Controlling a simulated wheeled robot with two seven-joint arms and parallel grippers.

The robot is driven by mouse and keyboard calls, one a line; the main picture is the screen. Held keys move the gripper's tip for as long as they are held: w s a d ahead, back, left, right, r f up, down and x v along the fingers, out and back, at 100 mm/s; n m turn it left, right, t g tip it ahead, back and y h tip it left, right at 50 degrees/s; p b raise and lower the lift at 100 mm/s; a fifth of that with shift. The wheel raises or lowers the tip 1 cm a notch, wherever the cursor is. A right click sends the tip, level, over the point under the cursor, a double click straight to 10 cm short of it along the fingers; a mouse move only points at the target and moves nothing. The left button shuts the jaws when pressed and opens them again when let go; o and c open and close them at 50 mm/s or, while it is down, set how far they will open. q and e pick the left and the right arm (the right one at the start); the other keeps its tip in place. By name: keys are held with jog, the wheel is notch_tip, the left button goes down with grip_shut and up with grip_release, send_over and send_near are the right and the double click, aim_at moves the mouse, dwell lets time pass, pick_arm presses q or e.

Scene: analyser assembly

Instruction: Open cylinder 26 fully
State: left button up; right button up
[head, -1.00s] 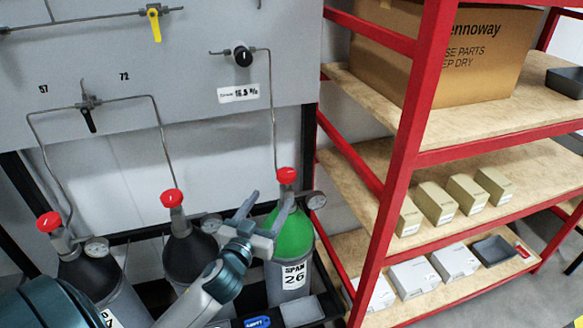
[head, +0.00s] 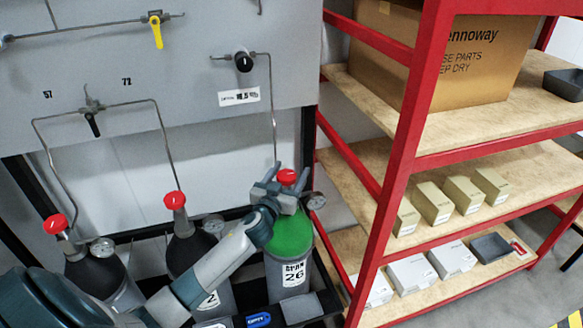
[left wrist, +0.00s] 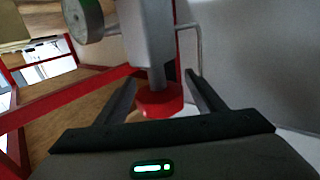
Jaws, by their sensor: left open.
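Cylinder 26 (head: 292,275) is grey with a green shoulder and a label reading 26. It stands upright at the right end of the row of cylinders. Its red valve knob (head: 287,176) is on top, with a gauge (head: 315,201) at its right. My left gripper (head: 279,178) is at the knob, its fingers open. In the left wrist view the red knob (left wrist: 160,100) lies between the two open fingers (left wrist: 160,95), with no clear contact. My right gripper is not in view.
Two dark cylinders with red knobs (head: 175,200) (head: 55,224) stand to the left. A thin pipe (head: 272,110) rises from cylinder 26 to the panel (head: 200,60). A red-framed shelf (head: 398,160) with boxes stands close on the right.

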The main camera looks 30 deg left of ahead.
pick_arm(q)
jog(key=shift+w+a, duration=0.15)
jog(key=shift+w, duration=0.45)
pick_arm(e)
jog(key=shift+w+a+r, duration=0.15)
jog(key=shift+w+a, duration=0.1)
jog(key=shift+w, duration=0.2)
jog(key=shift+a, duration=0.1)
pick_arm(q)
jog(key=c, duration=1.1)
jog(key=shift+o, duration=0.2)
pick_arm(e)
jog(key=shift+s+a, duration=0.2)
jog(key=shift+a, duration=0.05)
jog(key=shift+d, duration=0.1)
